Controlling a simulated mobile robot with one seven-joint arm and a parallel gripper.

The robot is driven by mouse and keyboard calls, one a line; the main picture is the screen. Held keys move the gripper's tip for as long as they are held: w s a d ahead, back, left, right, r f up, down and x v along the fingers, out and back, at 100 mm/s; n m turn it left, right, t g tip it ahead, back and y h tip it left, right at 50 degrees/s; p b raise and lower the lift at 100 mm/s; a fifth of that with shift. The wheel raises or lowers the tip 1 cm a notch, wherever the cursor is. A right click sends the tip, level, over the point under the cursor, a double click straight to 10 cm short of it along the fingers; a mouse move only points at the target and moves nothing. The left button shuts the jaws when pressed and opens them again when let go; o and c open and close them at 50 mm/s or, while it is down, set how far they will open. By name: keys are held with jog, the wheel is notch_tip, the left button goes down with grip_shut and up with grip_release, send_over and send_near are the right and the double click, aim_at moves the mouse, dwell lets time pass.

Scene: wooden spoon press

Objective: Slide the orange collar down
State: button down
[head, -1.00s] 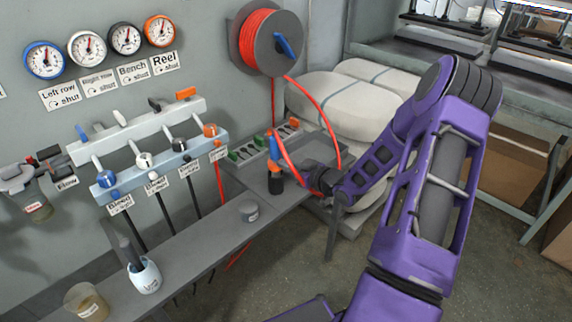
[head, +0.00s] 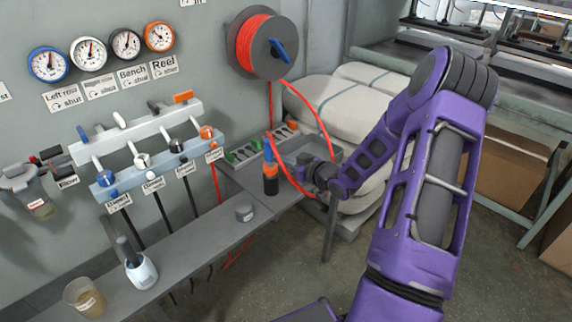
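An upright piece with a blue top, an orange collar (head: 270,170) and a black lower part stands on the grey bench at its far end, in the head view. The orange band sits between the blue part and the black part. My gripper (head: 300,172) is dark and small in the picture, just right of this piece at about the collar's height. A gap seems to lie between them, though the red hose crosses here. The fingers are too small and dark to tell whether they are open or shut.
A red hose (head: 311,105) hangs from the wall reel (head: 284,58) and loops close to my gripper. A grey tray (head: 330,152) lies behind the gripper. White sacks (head: 350,105) are stacked behind my arm.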

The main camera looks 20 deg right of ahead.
jog(key=v, duration=0.9)
jog(key=shift+f, duration=0.2)
